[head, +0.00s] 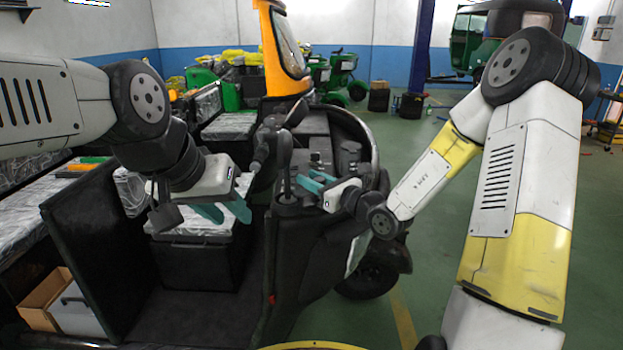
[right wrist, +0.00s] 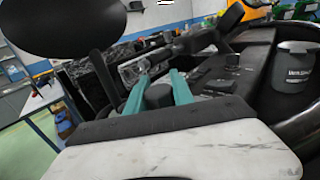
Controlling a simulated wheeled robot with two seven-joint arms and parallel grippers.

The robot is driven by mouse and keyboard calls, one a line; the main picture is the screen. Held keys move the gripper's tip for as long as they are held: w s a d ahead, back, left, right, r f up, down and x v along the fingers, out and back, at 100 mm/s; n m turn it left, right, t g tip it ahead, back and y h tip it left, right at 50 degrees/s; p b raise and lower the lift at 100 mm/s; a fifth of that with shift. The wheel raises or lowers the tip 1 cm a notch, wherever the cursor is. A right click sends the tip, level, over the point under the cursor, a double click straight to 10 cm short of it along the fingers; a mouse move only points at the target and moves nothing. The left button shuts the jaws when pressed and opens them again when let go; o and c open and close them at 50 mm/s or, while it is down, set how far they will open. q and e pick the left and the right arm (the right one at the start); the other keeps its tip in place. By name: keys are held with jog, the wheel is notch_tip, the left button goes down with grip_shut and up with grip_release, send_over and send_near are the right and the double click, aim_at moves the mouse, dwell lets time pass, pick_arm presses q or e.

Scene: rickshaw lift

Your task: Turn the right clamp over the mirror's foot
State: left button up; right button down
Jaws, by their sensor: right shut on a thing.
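The mirror (head: 285,148) is a dark rounded shape on a thin upright stalk on the rickshaw's dashboard. Its dark disc (right wrist: 65,22) fills the upper left of the right wrist view. My right gripper (head: 314,182) is at the dashboard, just right of the stalk's foot. In the right wrist view its teal fingers are shut on a small grey piece (right wrist: 158,96), apparently the right clamp. Its exact turn and the mirror's foot are hard to make out. My left gripper (head: 224,212) is open and empty, left of the dashboard, above the dark floor and before the wrapped seat.
The handlebar (head: 262,145) stands left of the mirror. A grey cup (right wrist: 295,68) sits at the right of the right wrist view. The orange windshield frame (head: 282,50) rises behind. An open cardboard box (head: 45,292) lies at lower left.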

jog(key=c, duration=1.1)
grip_release()
jog(key=v, duration=0.7)
jog(key=shift+s+d, duration=0.3)
